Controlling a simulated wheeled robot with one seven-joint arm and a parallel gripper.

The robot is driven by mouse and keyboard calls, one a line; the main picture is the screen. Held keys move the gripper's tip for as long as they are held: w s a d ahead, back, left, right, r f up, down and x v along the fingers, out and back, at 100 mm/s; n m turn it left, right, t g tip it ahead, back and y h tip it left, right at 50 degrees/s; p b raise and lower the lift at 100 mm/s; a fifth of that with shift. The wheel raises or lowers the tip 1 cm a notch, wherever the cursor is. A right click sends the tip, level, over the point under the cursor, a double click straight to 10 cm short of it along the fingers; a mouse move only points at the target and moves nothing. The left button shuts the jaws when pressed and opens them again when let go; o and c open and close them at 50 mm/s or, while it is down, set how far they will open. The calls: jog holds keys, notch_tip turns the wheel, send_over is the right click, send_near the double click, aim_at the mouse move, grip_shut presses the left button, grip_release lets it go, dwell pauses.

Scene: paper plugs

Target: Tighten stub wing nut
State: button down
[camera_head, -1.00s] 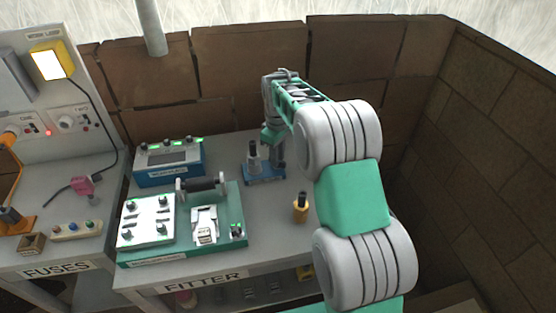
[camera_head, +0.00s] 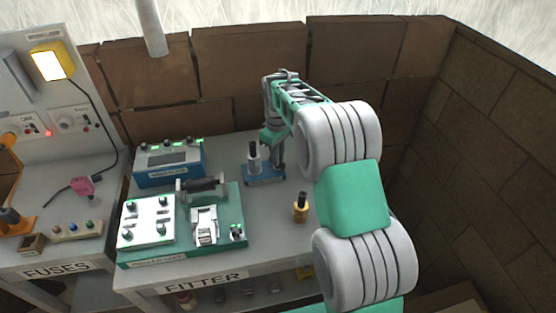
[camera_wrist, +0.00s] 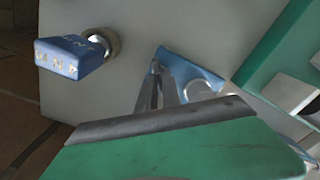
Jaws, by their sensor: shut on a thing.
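The blue base (camera_head: 263,176) stands on the fitter bench, and an upright grey post with a dark top (camera_head: 254,157) rises from its left part. My gripper (camera_head: 278,166) points down at the right part of this base, beside the post. In the wrist view my gripper (camera_wrist: 156,68) has its narrow fingers together over the blue base (camera_wrist: 188,70). The fingers are shut on the stub wing nut, which is small and mostly hidden between the tips. A pale ring shows on the base right of the fingers.
A green fitter board (camera_head: 240,199) lies to the left, with a blue meter box (camera_head: 168,165) behind it. A yellow and black post (camera_head: 300,209) stands in front of my gripper. The wrist view shows a lettered blue block (camera_wrist: 72,56) beside a round metal part.

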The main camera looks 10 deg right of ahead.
jog(key=m, duration=0.4)
jog(key=shift+r, duration=0.1)
jog(key=m, duration=0.4)
jog(key=shift+p, duration=0.35)
jog(key=m, duration=0.6)
jog(key=shift+m, duration=0.3)
jog(key=m, duration=0.8)
jog(key=shift+p, duration=0.35)
jog(key=m, duration=0.3)
jog(key=c, duration=2.1)
grip_release()
grip_shut()
